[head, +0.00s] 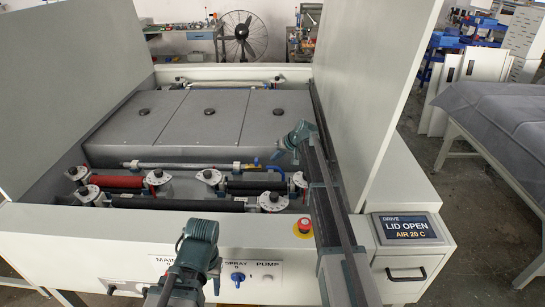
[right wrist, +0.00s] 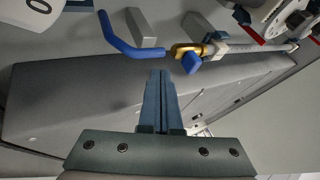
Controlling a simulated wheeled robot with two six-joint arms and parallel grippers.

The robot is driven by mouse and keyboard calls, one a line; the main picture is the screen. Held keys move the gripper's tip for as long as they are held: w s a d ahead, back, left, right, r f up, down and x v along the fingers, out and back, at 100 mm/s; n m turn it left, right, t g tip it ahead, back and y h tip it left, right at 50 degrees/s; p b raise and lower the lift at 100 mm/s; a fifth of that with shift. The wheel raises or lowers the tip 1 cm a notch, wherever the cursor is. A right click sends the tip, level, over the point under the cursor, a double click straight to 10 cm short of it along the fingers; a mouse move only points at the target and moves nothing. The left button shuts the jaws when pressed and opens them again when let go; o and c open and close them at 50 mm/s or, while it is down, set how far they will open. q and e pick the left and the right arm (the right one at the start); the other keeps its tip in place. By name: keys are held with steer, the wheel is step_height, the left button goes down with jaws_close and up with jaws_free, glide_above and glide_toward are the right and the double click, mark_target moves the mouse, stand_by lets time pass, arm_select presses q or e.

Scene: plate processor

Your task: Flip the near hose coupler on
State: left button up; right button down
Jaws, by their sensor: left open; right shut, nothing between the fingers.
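The hose coupler shows in the right wrist view as a brass body (right wrist: 190,49) on a pale pipe, with a short blue lever (right wrist: 191,62) and a bent blue hose (right wrist: 125,42) on its left. In the head view the blue hose (head: 277,153) shows at the right end of the pipe, in front of the grey covers. My right gripper (right wrist: 160,73) is shut and empty. Its tips appear just below the hose and left of the lever; I cannot tell whether they touch. My left gripper (head: 200,232) is open, over the front panel, its fingers unclear.
Black rollers (head: 180,203) and a red roller (head: 118,182) with white end discs lie in front of the pipe. Raised lid panels (head: 395,90) stand on both sides. A red emergency button (head: 304,226) and a blue knob (head: 238,277) sit on the front.

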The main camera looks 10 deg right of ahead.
steer(key=p+v, duration=0.5)
steer(key=v, duration=0.3)
steer(key=shift+a+p, duration=0.15)
steer(key=shift+p, duration=0.15)
